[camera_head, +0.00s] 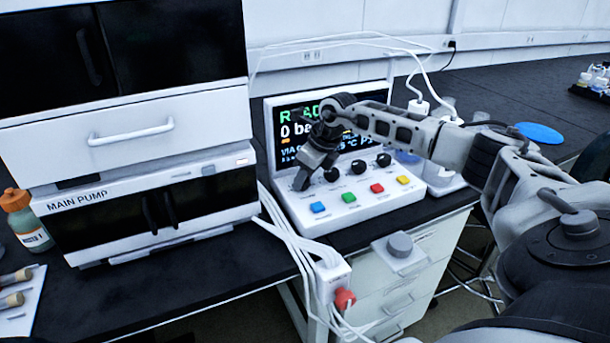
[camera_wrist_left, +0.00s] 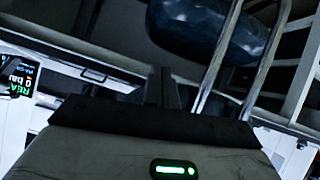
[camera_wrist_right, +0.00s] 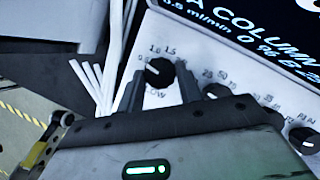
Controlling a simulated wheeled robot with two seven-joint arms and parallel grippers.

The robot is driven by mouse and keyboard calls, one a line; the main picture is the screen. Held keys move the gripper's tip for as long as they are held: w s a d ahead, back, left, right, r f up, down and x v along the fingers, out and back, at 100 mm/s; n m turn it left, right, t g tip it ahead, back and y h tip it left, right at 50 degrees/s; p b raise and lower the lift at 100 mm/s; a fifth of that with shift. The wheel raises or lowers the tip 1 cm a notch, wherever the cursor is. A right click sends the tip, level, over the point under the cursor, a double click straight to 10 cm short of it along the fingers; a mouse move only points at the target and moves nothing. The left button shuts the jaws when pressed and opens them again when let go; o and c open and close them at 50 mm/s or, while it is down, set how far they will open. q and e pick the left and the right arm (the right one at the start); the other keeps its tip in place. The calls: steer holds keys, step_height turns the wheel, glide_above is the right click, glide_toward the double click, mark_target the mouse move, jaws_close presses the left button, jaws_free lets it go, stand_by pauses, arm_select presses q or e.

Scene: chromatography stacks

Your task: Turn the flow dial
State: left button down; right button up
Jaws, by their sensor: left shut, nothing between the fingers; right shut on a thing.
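The flow dial (camera_wrist_right: 158,72) is a black knob with a scale around it and a partly covered label, "LOW" readable, in the right wrist view. Its white pointer line faces the left side of the scale. My right gripper (camera_wrist_right: 160,86) is shut on the dial, one finger on each side. In the head view this gripper (camera_head: 302,180) reaches down onto the left end of the control box's dial row and largely hides the flow dial. My left gripper (camera_wrist_left: 161,88) is shut and empty in the left wrist view, away from the dial.
The control box (camera_head: 410,192) has a lit screen, more black dials (camera_head: 358,167) close to the right of my gripper, and coloured buttons (camera_head: 348,197) in front. The main pump (camera_head: 160,205) stands left. White cables and a power strip (camera_head: 333,278) hang at the bench edge.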

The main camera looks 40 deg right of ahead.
steer(key=o, duration=1)
steer(key=shift+r, duration=0.1)
steer(key=v, duration=1.6)
steer(key=shift+s, duration=0.15)
